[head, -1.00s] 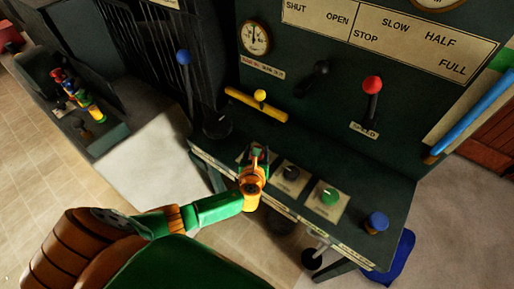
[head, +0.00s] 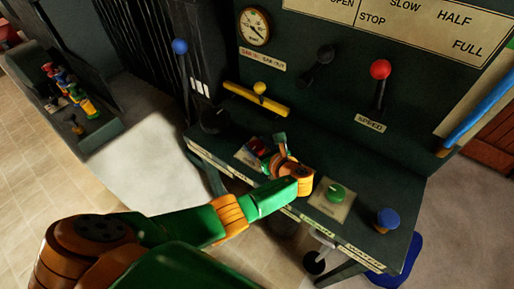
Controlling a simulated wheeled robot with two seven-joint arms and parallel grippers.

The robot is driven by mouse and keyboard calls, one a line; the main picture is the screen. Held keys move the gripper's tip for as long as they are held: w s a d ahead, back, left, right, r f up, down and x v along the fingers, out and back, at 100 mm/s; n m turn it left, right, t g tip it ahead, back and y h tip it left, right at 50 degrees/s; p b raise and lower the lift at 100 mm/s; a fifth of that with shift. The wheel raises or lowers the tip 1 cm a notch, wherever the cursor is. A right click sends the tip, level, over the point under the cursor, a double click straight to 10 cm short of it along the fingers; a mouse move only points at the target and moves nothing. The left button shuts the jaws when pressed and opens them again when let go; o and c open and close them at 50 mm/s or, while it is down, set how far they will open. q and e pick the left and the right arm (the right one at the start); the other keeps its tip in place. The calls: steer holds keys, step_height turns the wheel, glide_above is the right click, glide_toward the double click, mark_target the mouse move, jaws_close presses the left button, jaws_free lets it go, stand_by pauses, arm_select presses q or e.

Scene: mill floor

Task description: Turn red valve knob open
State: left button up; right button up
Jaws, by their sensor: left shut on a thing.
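The red valve knob (head: 258,146) sits on a pale label plate on the dark green console bench, left of the green knob. My left gripper (head: 268,153) reaches in from the lower left and is shut on the red knob. Its orange wrist and fingers hide part of the knob and its plate. I cannot read the knob's turn angle. My right gripper is not in view.
A green knob (head: 335,193) and a blue knob (head: 385,220) stand to the right on the bench. Behind are a black dial (head: 214,120), a yellow lever (head: 258,100), a red-topped speed lever (head: 380,72) and a round gauge (head: 254,27). A blue-topped lever (head: 181,48) stands at left.

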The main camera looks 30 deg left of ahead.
arm_select(q)
steer(key=shift+g, duration=0.3)
steer(key=o, duration=1.4)
steer(key=shift+c, duration=0.2)
steer(key=p+v, duration=0.1)
steer(key=v, duration=0.6)
steer(key=shift+s+d, duration=0.1)
